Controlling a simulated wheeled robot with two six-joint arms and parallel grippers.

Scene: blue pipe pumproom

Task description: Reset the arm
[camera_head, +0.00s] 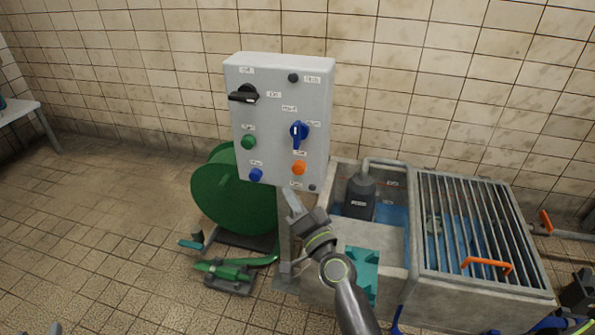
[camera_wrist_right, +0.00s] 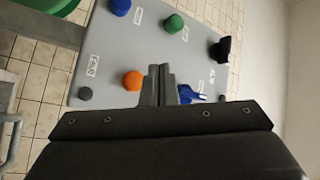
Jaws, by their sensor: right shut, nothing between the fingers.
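My right arm reaches up from the bottom of the head view, and its gripper (camera_head: 290,197) is shut and empty just below the grey control panel (camera_head: 268,120). In the right wrist view the shut fingertips (camera_wrist_right: 159,72) show in front of the panel face (camera_wrist_right: 140,52), near the orange button (camera_wrist_right: 133,80) and the blue rotary switch (camera_wrist_right: 190,94). Whether the fingers touch the panel cannot be told. The panel also has a black rotary handle (camera_head: 243,97), a green button (camera_head: 248,142) and a blue button (camera_head: 255,175). My left gripper is not clearly in view.
A concrete basin with a black pump (camera_head: 359,198) and a metal grate (camera_head: 465,225) with an orange handle (camera_head: 488,264) stands at right. A green hose reel (camera_head: 222,195) stands behind the panel post at left. The left floor is mostly clear.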

